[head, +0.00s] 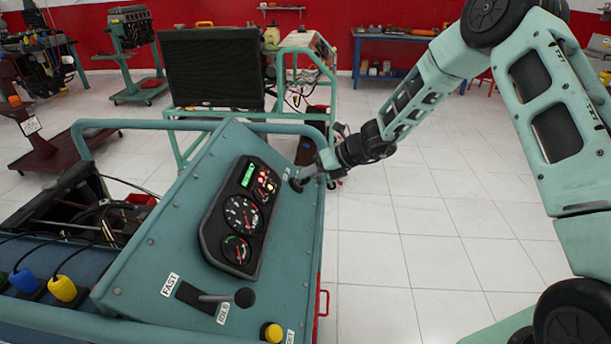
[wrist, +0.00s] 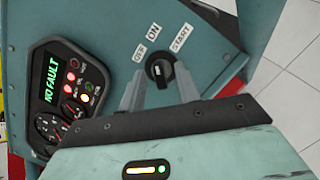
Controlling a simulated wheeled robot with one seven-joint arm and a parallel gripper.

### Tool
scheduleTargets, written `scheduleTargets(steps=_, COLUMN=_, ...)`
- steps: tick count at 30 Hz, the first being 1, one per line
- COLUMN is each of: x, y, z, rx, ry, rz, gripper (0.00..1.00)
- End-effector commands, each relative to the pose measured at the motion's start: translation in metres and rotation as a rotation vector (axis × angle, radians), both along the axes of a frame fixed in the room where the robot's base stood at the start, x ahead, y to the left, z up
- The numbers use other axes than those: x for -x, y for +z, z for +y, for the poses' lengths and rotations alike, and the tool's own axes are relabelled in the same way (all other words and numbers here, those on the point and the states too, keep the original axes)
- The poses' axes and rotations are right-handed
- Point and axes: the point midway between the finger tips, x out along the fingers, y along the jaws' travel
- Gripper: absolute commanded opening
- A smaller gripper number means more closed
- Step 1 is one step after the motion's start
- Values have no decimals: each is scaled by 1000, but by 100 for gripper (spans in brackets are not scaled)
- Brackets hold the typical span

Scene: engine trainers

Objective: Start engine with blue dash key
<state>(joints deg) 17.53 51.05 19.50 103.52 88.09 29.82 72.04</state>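The dash key switch (wrist: 160,72) is a round black switch with a dark handle in the wrist view. No blue shows on it there. Labels OFF, ON and START are set around its far side. I cannot tell which label the handle points to. My gripper (wrist: 160,78) is open, with one grey finger on each side of the switch and small gaps between.
The gauge cluster (head: 238,218) is lit; its display (wrist: 54,80) reads NO FAULT, with red and yellow lamps on. A throttle lever (head: 225,297) and a yellow-topped button (head: 271,332) are lower on the panel. A radiator (head: 213,68) stands behind. Floor to the right is clear.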

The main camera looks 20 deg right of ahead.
Motion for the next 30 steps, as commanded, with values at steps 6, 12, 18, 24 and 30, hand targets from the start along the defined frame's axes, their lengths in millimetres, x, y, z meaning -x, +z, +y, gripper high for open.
scheduleTargets(steps=6, x=-8, y=-11, z=12, rx=0, ry=1, rz=-1, gripper=33)
scheduleTargets(steps=12, x=-9, y=-12, z=13, rx=1, ry=0, rz=-1, gripper=33)
scheduleTargets(steps=18, x=-9, y=-12, z=13, rx=1, ry=0, rz=-1, gripper=8)
scheduleTargets(steps=24, x=-9, y=-12, z=12, rx=2, ry=2, rz=-3, gripper=4)
scheduleTargets(steps=30, x=-9, y=-13, z=12, rx=13, ry=34, rz=-30, gripper=4)
